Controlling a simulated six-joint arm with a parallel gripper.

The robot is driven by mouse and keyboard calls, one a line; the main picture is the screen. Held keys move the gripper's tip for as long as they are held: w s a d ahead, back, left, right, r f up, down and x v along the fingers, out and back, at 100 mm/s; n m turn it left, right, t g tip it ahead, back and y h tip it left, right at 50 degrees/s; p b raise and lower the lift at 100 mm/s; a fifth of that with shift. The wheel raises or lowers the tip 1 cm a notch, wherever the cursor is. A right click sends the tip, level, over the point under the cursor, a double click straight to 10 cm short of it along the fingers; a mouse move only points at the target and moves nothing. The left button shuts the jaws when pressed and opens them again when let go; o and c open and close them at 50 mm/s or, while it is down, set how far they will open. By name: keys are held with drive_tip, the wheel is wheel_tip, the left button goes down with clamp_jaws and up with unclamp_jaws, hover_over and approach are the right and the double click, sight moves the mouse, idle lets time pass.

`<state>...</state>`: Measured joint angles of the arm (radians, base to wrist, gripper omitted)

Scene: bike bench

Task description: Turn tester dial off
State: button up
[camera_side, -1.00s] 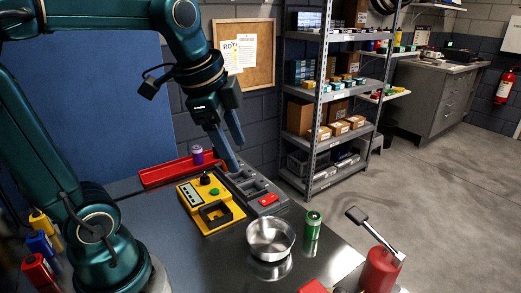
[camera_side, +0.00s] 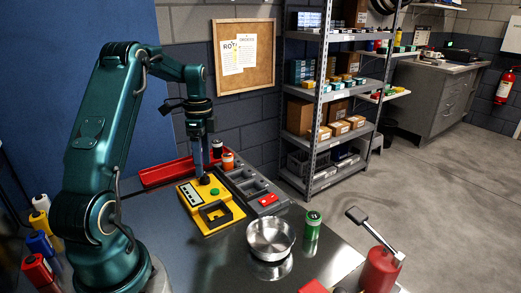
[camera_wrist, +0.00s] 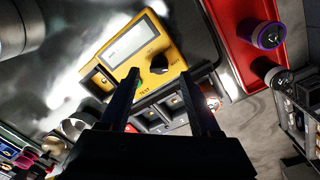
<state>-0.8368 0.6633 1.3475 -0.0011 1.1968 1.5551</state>
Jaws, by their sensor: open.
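The yellow tester (camera_side: 222,224) lies on the bench with a display and a green button (camera_side: 215,191). Its black dial (camera_side: 204,180) is at the far side. In the wrist view the tester (camera_wrist: 97,58) shows its grey display (camera_wrist: 130,42) and the dial (camera_wrist: 158,63). My gripper (camera_side: 204,172) points down over the dial. In the wrist view my gripper's open fingers (camera_wrist: 160,75) stand either side of the dial, with a gap to each side. I cannot tell whether they touch it or how its pointer is set.
A grey charger (camera_side: 248,186) with a red part adjoins the tester's right side, with an orange cell (camera_side: 228,161) at its far end. A red tray (camera_side: 160,176) lies behind. A steel bowl (camera_side: 270,238) and a green cell (camera_side: 312,226) stand in front right.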

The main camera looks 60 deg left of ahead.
sight(205, 174)
drive_tip(key=shift+d+f, duration=0.15)
drive_tip(key=shift+f, duration=1.6)
clamp_jaws()
